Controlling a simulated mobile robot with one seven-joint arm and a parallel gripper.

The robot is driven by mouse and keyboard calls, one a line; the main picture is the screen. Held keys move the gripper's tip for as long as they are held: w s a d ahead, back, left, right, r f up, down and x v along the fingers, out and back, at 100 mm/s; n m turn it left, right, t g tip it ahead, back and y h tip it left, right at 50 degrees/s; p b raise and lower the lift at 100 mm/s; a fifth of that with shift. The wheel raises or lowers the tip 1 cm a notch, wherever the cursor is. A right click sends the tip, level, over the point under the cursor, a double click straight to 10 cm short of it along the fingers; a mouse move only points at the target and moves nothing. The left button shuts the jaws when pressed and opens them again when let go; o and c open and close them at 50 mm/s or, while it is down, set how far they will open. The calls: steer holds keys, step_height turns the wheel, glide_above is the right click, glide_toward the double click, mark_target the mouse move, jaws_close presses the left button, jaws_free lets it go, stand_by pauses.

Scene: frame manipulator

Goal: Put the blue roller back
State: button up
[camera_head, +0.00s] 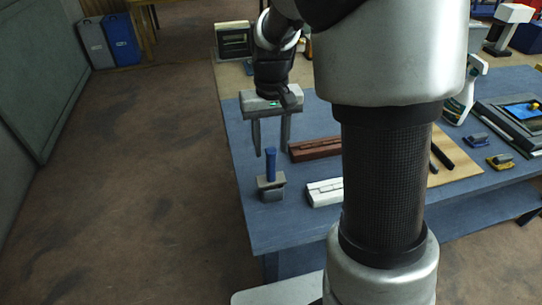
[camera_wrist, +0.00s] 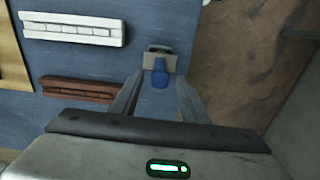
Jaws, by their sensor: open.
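The blue roller (camera_head: 271,164) stands upright in a small grey holder (camera_head: 271,187) near the left edge of the blue table. In the wrist view the roller (camera_wrist: 160,74) shows between my fingertips, with the grey holder (camera_wrist: 160,58) just beyond it. My gripper (camera_head: 271,152) is open and points down above the roller. Its fingers appear on either side of the roller's top, apart from it; the exact depth is hard to tell. In the wrist view my open gripper (camera_wrist: 160,88) holds nothing.
A brown slotted block (camera_head: 315,149) and a white slotted block (camera_head: 324,192) lie right of the holder. The blue table (camera_head: 260,230) has its left edge close by. A tan board (camera_head: 462,165) and a white-and-green device (camera_head: 460,105) are farther right.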

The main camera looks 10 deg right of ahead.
step_height(320, 180, up, 5)
steer(key=shift+s+f, duration=0.1)
steer(key=s+r+t, duration=0.2)
steer(key=s+r, duration=0.2)
steer(key=s, duration=0.5)
steer(key=s+r+t, duration=0.3)
steer(key=s+r, duration=0.1)
steer(key=s, duration=0.5)
steer(key=shift+r+t, duration=0.3)
step_height(320, 180, up, 6)
steer(key=p, duration=0.6)
steer(key=shift+s, duration=0.1)
